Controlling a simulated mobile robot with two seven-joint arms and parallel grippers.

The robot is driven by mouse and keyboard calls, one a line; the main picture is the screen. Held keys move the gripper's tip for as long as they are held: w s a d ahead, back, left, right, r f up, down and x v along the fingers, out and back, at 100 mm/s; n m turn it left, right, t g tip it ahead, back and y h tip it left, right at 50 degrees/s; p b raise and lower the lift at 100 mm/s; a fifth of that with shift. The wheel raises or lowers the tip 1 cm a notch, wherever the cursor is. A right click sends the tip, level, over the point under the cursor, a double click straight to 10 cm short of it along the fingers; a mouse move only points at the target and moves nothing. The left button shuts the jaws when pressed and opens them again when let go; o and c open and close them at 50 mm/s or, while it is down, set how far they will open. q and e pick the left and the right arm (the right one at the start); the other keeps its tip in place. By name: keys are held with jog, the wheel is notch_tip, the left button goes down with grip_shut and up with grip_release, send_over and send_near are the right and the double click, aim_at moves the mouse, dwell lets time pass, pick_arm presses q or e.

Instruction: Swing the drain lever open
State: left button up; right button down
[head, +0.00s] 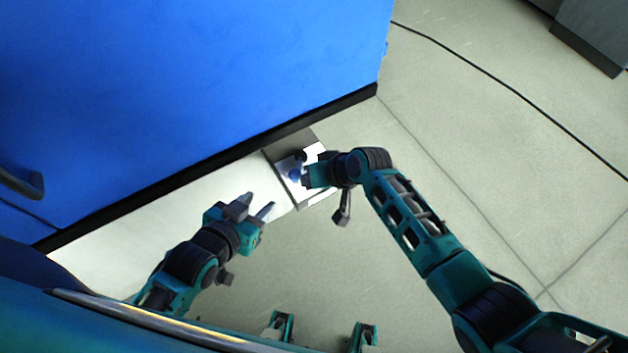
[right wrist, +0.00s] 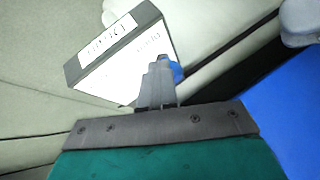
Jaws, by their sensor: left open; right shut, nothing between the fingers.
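The drain lever shows as a small blue part (head: 294,175) on a white-faced block (head: 318,198) low against the blue cabinet. In the right wrist view the blue part (right wrist: 177,71) peeks out just right of my fingers, mostly hidden behind them. The block (right wrist: 125,60) carries printed labels there. My right gripper (head: 305,181) is shut and empty, right at the lever; I cannot tell whether it touches. My left gripper (head: 257,204) is open and empty, to the left of the block, over the pale strip.
The large blue cabinet (head: 190,70) with a dark bottom edge rises behind the block. A pale strip (head: 150,205) runs along its foot. A dark handle (head: 22,184) is at far left. A black cable (head: 510,88) crosses the open floor at right.

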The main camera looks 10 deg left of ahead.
pick_arm(q)
jog(key=shift+s+r, duration=0.1)
pick_arm(e)
jog(key=shift+s+a, duration=0.1)
jog(key=shift+a, duration=0.15)
pick_arm(q)
jog(key=shift+r, duration=0.1)
jog(key=shift+w+r, duration=0.1)
jog(key=shift+w, duration=0.2)
pick_arm(e)
jog(key=shift+s+a+r, duration=0.1)
jog(key=shift+a, duration=0.05)
